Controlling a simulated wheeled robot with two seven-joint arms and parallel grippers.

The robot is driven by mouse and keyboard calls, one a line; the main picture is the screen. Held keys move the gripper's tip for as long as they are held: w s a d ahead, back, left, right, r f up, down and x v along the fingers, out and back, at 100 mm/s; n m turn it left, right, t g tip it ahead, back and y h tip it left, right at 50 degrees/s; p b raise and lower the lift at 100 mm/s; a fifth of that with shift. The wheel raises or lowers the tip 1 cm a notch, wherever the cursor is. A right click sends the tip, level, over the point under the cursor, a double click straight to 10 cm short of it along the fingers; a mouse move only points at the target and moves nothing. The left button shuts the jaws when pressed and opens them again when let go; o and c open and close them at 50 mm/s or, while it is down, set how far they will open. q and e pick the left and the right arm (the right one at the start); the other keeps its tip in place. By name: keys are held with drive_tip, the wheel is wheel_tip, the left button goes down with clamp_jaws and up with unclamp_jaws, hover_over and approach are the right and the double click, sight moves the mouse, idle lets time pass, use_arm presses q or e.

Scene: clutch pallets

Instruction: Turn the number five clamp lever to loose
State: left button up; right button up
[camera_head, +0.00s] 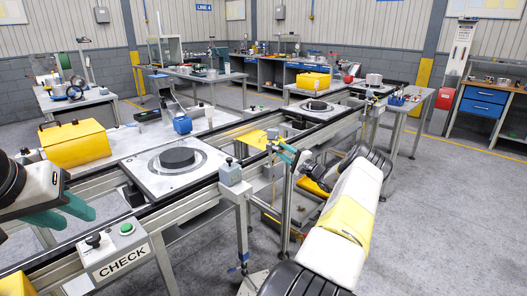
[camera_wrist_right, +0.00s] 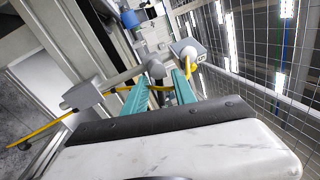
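My right gripper (camera_head: 286,153) reaches in beside the rail near the middle of the head view. In the right wrist view, its teal fingers (camera_wrist_right: 158,98) stand apart, with no object clearly gripped. A grey rounded fitting (camera_wrist_right: 156,69) lies just beyond the fingertips, and a thin yellow line (camera_wrist_right: 155,88) passes across the fingers; I cannot tell whether it touches them. My left gripper (camera_head: 70,213) is open and empty at the left edge, above the near rail.
A pallet with a black disc (camera_head: 178,160) sits on the conveyor, and another pallet (camera_head: 316,106) is farther along. A grey box (camera_head: 230,172) tops a post near the right gripper. The CHECK box (camera_head: 118,262) stands at front left. Floor at right is clear.

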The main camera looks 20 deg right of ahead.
drive_tip(key=shift+d, duration=0.1)
drive_tip(key=v, duration=0.8)
